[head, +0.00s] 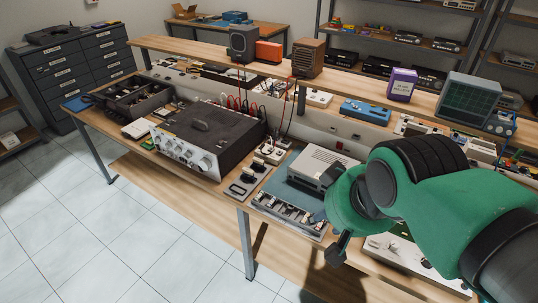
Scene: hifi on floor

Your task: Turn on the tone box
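I cannot tell for certain which device is the tone box. A small light-grey box (322,167) sits on a blue mat on the workbench, close to my green arm. A large amplifier (207,137) with a silver knobbed front and dark top stands to its left. A pale panel device with knobs (405,252) lies at the lower right, partly hidden by my arm. My gripper (337,249) shows only as a small dark part below the arm, near the bench's front edge. Its fingers are not clear, and I see nothing held.
The workbench (236,192) is crowded with electronics. A blue device (366,111), a wooden speaker (307,58), a grey speaker (243,43) and an oscilloscope (469,99) stand behind. Red cables hang near the amplifier. The tiled floor at left is clear.

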